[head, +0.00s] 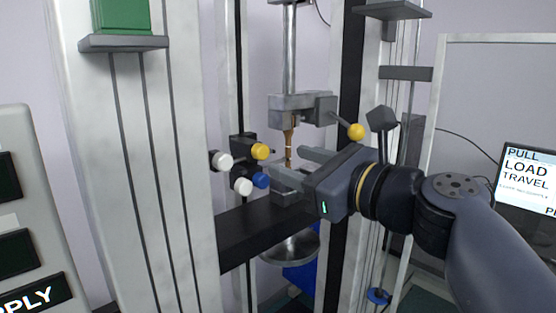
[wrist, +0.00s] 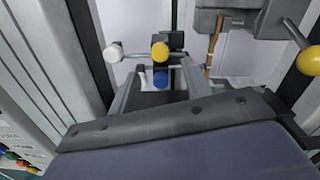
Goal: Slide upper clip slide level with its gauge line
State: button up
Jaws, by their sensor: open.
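The upper clip slide carries a yellow knob (head: 260,151) and sits on a dark block left of the specimen; its yellow knob also shows in the wrist view (wrist: 160,50). Below it, the lower slide has a blue knob (head: 261,180). The brown specimen strip (head: 288,140) hangs from the upper clamp. In the wrist view the strip (wrist: 213,48) has small marks, too small to tell which is the gauge line. My gripper (head: 286,163) is open and empty. Its fingers point toward the knobs, with the blue knob (wrist: 160,78) seen between them and the yellow one slightly above.
White knobs (head: 221,161) stick out left of the slides. The grey upper clamp (head: 292,107) has a yellow-ended handle (head: 355,131) close above my gripper. A dark crossbeam (head: 250,232) runs below. Frame columns (head: 140,180) stand on both sides. A monitor (head: 530,180) is at right.

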aim_at(265, 148)
jog(key=shift+v, duration=1.9)
jog(key=p+x, duration=0.1)
jog(key=x, duration=1)
jog(key=shift+r+p, duration=0.35)
jog(key=shift+r, duration=0.2)
jog(key=shift+d+f, duration=0.1)
jog(key=shift+f, duration=0.05)
